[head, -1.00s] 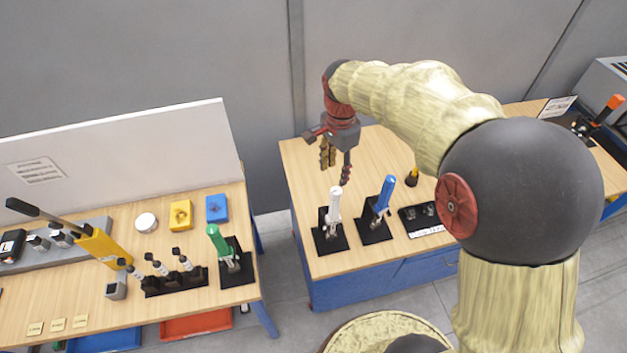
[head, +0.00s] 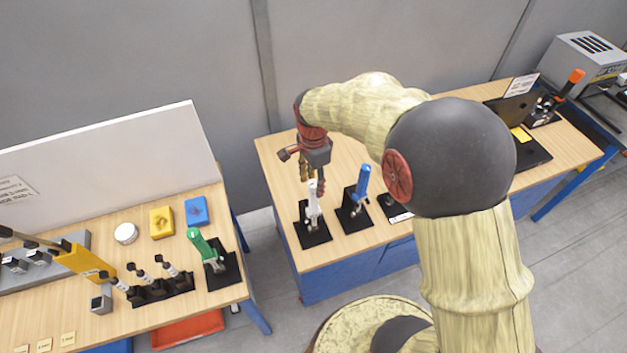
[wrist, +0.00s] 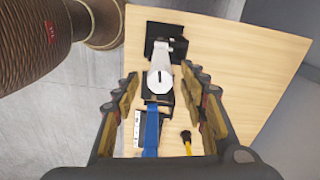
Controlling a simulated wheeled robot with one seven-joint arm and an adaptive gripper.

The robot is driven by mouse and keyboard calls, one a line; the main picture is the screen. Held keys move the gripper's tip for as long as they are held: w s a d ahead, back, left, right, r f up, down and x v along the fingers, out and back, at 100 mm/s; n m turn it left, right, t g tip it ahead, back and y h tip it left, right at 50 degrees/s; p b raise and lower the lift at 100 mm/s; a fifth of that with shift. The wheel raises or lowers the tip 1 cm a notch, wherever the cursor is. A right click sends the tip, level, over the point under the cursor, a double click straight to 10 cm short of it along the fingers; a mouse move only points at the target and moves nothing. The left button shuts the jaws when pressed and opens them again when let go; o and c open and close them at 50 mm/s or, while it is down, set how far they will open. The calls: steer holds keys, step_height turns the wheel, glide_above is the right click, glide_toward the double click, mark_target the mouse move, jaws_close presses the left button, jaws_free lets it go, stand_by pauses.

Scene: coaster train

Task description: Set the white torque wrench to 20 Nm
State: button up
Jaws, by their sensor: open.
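The white torque wrench (head: 313,205) stands upright in a black stand (head: 314,236) at the left front of the middle bench. In the wrist view the white wrench (wrist: 160,82) shows from above, with its round end between and beyond my fingertips. My gripper (head: 311,182) is open, points down and is just above and behind the white wrench's top. In the wrist view my gripper (wrist: 161,85) has its fingers on either side, with nothing held. I cannot tell whether a finger touches the wrench. Its scale cannot be read.
A blue wrench (head: 361,181) stands close to the right of the white one; it also shows in the wrist view (wrist: 151,130). A yellow-handled tool (wrist: 187,143) lies nearby. A green wrench (head: 201,245) stands on the left bench.

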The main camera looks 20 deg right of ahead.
steer(key=shift+c, duration=0.2)
jaws_close()
stand_by(0.3)
